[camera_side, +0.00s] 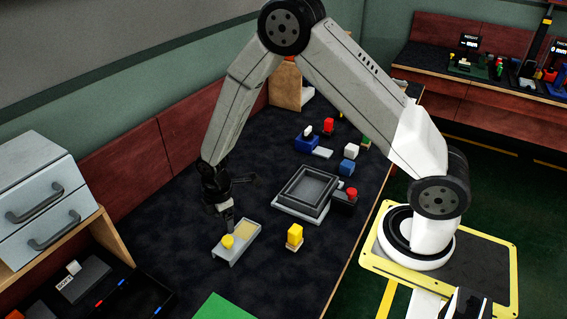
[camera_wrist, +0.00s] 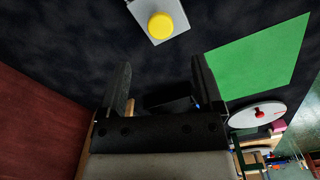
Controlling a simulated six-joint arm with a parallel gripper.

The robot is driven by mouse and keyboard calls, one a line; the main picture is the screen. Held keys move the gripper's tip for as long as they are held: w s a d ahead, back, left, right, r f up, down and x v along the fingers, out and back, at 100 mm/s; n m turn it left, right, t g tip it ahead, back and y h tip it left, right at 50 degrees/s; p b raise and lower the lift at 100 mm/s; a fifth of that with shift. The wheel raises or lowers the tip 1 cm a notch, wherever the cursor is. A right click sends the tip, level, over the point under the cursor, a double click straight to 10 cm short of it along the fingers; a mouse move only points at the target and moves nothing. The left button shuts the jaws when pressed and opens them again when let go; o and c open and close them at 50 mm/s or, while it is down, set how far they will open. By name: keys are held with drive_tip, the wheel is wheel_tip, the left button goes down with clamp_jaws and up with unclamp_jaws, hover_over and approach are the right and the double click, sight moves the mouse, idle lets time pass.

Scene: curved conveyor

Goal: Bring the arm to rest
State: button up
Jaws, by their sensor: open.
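My arm reaches out over the dark table (camera_side: 120,125), bent at the elbow. My gripper (camera_side: 236,199) hangs low, just behind a grey fixture (camera_side: 236,246) with a yellow round button or knob on top. In the wrist view my gripper (camera_wrist: 160,75) is open, with its two dark fingers apart and nothing between the tips. The yellow round top (camera_wrist: 160,26) shows there beyond the fingers, at the upper edge. In the side view one finger comes close to the fixture; I cannot tell whether they touch.
A grey tray (camera_side: 277,201) stands in mid-table beside a red button (camera_side: 351,192). Several small coloured things lie farther back. A green sheet (camera_side: 222,308) lies at the front. Grey drawers (camera_side: 40,195) stand at left.

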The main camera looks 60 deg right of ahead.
drive_tip(key=shift+r, duration=0.15)
drive_tip(key=s+d+r+m+t, duration=0.1)
drive_tip(key=s+d+r+m, duration=0.1)
drive_tip(key=s+r+m, duration=0.4)
drive_tip(key=s+d+r+m+t, duration=0.1)
drive_tip(key=s+d+r+m, duration=0.1)
drive_tip(key=s+r+m, duration=0.5)
drive_tip(key=shift+s+d+r+m+t, duration=0.3)
drive_tip(key=shift+s+d+r, duration=0.05)
drive_tip(key=shift+s+r, duration=0.15)
